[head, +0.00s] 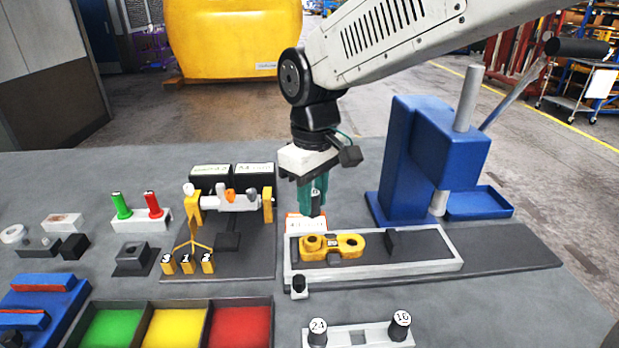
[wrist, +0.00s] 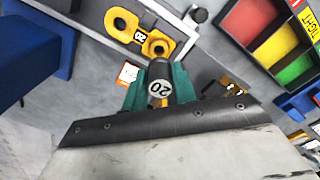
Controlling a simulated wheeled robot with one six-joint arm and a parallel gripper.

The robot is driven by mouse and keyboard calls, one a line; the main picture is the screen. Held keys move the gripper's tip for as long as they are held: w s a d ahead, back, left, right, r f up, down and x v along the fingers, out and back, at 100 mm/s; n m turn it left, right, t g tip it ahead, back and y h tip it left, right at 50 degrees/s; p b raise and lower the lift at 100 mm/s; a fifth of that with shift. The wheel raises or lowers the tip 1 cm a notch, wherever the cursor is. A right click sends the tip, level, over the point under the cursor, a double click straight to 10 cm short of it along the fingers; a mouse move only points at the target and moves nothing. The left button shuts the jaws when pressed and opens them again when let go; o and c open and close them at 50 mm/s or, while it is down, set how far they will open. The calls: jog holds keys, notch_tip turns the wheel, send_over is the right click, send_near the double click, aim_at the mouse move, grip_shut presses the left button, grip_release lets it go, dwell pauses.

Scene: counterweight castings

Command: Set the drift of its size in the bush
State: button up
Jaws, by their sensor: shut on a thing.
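My gripper (head: 313,196) has teal fingers and is shut on a dark drift (wrist: 160,90) whose white top reads 20. It holds the drift upright behind the fixture (head: 375,271) with the pale rim. A yellow casting (head: 333,246) lies in that fixture, with a ring at each end; a 20 mark shows on it in the wrist view (wrist: 138,33). The bush seems to be the dark-centred ring (head: 313,243) at the casting's left end. The drift is apart from it.
Drifts marked 24 (head: 317,332) and apparently 16 (head: 400,326) stand in a white rack (head: 357,337) with a gap between them. A blue press (head: 425,155) stands at the back right. A green, yellow and red tray (head: 177,325) lies front left. A small orange-and-white card (wrist: 128,73) lies near my gripper.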

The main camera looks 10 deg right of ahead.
aim_at(313, 217)
jog(key=shift+w, duration=0.25)
jog(key=shift+s+f, duration=0.1)
jog(key=shift+f, duration=2.4)
jog(key=shift+f, duration=1)
jog(key=o, duration=1)
jog(key=shift+o, duration=0.2)
jog(key=shift+r, duration=0.1)
